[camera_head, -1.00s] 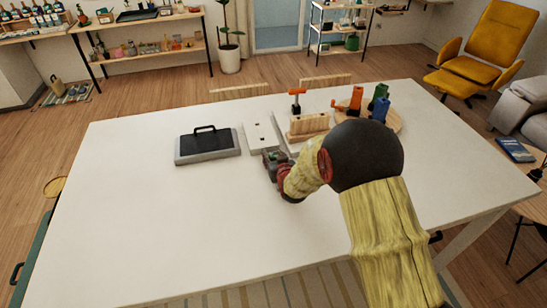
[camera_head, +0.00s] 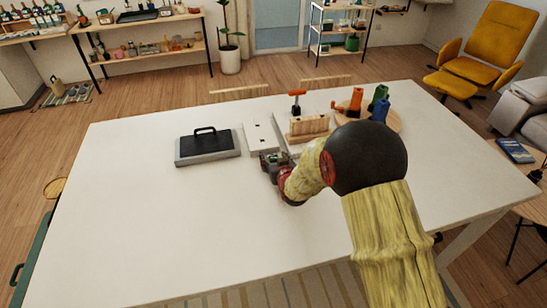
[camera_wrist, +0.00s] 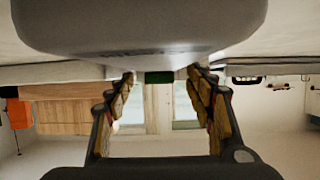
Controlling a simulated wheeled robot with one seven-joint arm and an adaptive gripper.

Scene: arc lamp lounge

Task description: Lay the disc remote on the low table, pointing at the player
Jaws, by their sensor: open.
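My gripper (camera_head: 272,160) is low over the white table (camera_head: 150,235), just in front of a white flat plate. In the wrist view its two fingers (camera_wrist: 162,76) stand apart with nothing visibly held between them. I cannot make out the disc remote or the player in either view. I cannot tell which surface is the low table. A small table (camera_head: 526,208) with a blue book (camera_head: 515,150) on it shows at the right edge.
A grey box with a black handled lid (camera_head: 208,147) stands left of my gripper. The white plate (camera_head: 261,138), a slotted wooden block (camera_head: 308,125) and a round board with coloured upright things (camera_head: 354,101) stand behind it. The table's left and front are clear.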

